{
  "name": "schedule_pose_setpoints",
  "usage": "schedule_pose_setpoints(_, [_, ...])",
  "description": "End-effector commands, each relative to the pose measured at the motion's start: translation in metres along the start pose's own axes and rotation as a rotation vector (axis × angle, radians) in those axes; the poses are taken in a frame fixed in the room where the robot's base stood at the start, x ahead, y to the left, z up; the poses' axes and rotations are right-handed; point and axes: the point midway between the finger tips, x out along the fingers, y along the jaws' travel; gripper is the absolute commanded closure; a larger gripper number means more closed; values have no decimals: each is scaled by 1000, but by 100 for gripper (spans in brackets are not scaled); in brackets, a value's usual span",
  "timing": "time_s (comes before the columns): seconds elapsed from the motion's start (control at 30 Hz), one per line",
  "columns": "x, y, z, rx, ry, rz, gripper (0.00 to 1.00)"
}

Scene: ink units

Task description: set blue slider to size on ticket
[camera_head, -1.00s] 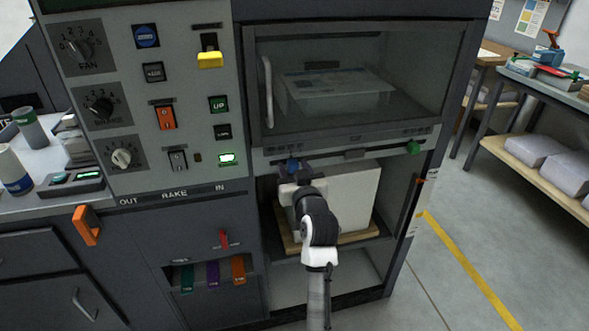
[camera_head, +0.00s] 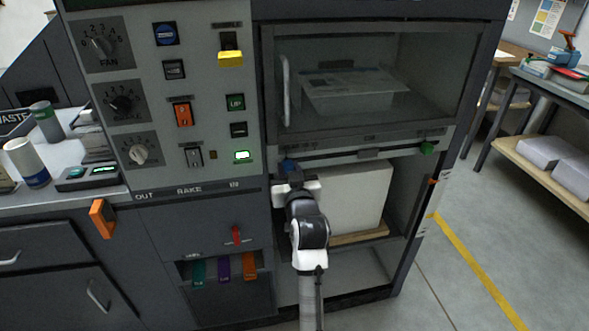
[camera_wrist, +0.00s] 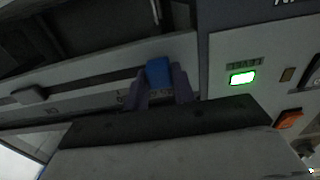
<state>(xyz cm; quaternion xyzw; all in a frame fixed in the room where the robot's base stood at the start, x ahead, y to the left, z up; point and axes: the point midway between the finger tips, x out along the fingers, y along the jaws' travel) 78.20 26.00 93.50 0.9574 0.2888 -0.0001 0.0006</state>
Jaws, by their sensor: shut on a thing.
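The blue slider (camera_head: 289,164) sits at the left part of the rail (camera_head: 335,157) below the glass window. In the wrist view the blue slider (camera_wrist: 158,72) is a small blue block between the two dark fingers of my gripper (camera_wrist: 160,86). My gripper is shut on it; in the head view my gripper (camera_head: 290,172) partly hides it. Small marks on the rail beside the slider are too blurred to read. I cannot make out a ticket with a readable size.
A large pale block (camera_head: 345,200) stands in the open bay behind my arm. The control panel (camera_head: 205,95) with knobs and switches is at left. Open floor lies at right.

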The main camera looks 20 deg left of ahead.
Motion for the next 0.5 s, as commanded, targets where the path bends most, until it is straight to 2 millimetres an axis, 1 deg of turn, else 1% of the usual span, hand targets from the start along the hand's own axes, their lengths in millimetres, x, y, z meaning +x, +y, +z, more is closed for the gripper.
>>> schedule_pose_setpoints(0.03, [0,-7,1,1,-1,-12,100])
schedule_pose_setpoints(0.2, [0,-8,1,2,-1,-15,100])
schedule_pose_setpoints(0.23, [0,-8,1,2,-1,-16,73])
schedule_pose_setpoints(0.4, [0,-7,1,2,-1,-15,53])
schedule_pose_setpoints(0.5, [0,-6,1,2,-1,-13,53])
